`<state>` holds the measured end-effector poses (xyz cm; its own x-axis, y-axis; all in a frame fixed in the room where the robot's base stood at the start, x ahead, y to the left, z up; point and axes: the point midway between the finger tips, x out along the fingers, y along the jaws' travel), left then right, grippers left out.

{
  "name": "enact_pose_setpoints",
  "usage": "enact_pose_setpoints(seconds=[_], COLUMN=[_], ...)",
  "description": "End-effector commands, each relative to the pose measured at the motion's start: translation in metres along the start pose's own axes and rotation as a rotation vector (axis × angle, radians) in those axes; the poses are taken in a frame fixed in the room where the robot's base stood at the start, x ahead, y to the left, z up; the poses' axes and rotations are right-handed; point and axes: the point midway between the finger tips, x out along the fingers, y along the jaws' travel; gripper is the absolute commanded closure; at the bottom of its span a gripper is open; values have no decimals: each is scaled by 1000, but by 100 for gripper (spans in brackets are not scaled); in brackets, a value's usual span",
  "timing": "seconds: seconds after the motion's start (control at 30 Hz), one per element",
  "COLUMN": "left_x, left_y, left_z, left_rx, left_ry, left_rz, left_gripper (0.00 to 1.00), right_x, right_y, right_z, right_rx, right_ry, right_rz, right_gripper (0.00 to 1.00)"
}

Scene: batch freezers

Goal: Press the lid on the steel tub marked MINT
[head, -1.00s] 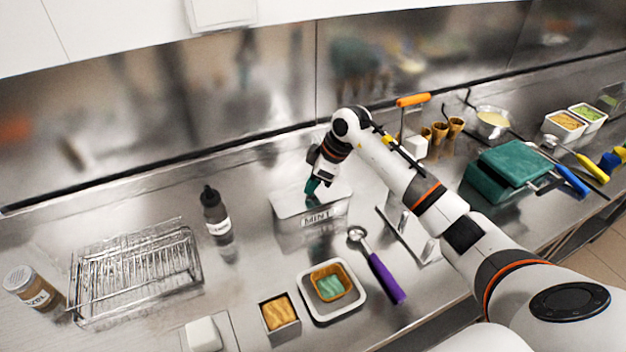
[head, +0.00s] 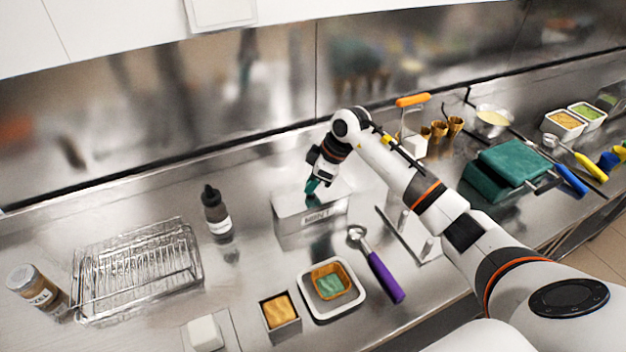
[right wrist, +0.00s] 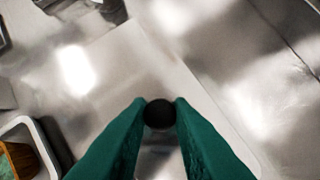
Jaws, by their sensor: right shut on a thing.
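The steel tub marked MINT (head: 312,228) stands in the middle of the counter, its label facing the front. A flat steel lid (head: 290,203) lies over its top and also shows below the fingers in the right wrist view (right wrist: 130,70). My right gripper (head: 312,187) points down over the lid. Its green fingers are shut on the lid's round black knob (right wrist: 159,113). I cannot tell whether the lid is seated evenly all round. My left gripper is not in view.
A dark bottle (head: 216,212) and a wire rack (head: 138,270) stand to the left. A purple-handled scoop (head: 384,277) and a white tray (head: 333,310) lie in front. A green box (head: 500,170) stands to the right. The steel wall runs behind.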

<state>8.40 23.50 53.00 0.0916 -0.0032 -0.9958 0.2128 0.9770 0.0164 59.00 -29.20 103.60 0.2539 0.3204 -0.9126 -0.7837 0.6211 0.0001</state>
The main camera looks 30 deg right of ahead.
Motion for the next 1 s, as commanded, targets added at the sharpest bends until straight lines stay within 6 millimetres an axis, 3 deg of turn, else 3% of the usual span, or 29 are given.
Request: enact_pose_setpoints(seconds=[0.3,0.33,0.47,0.67,0.8,1.0], left_x=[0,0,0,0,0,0], left_y=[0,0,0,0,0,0], left_z=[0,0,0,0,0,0], left_rx=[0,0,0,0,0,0], left_ry=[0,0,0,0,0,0], left_rz=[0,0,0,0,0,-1], left_gripper=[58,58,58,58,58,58], right_x=[0,0,0,0,0,0], right_y=[0,0,0,0,0,0], right_z=[0,0,0,0,0,0], right_rx=[0,0,0,0,0,0], right_ry=[0,0,0,0,0,0], right_rz=[0,0,0,0,0,0], right_gripper=[100,75,55,55,33,33])
